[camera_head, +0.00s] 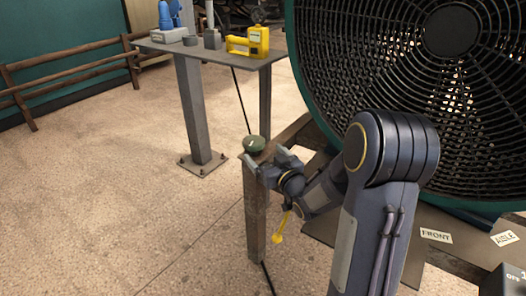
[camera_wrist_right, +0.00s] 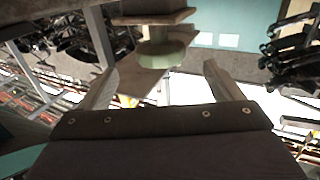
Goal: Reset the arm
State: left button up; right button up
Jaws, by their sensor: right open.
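My right arm comes in from the lower right in the head view. Its gripper (camera_head: 265,159) is low beside the top of a wooden post (camera_head: 256,205). A round dark green object (camera_head: 254,144) sits on the post top, just past the fingertips. In the right wrist view the gripper (camera_wrist_right: 160,72) has its fingers spread wide apart, with nothing held between them. The green object (camera_wrist_right: 162,53) appears pale there, beyond the fingertips and roughly centred between them. My left gripper is in neither view.
A large green-rimmed fan (camera_head: 405,85) stands close behind my right arm. A grey table (camera_head: 215,52) at the back holds a yellow device (camera_head: 249,42) and blue equipment (camera_head: 170,25). A wooden fence (camera_head: 70,78) runs along the left wall. The floor at left is clear.

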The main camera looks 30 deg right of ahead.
dwell(0.4)
jog(key=shift+s+d+r+m+g+h, duration=0.1)
jog(key=shift+s+r+m+g+h, duration=0.2)
jog(key=shift+s+m, duration=0.1)
jog(key=s+a+f+g+y, duration=0.15)
jog(key=s+a+g, duration=0.35)
jog(key=s, duration=0.5)
jog(key=s+a+g+y, duration=0.25)
jog(key=s+a, duration=0.35)
jog(key=s, duration=0.4)
jog(key=s+a+f+g+y, duration=0.1)
jog(key=s+a+g, duration=0.4)
jog(key=s, duration=0.5)
notch_tip(320, 180, up, 34)
jog(key=p, duration=3.4)
jog(key=shift+w+a+t, duration=0.35)
jog(key=shift+a, duration=0.05)
jog(key=shift+f, duration=0.15)
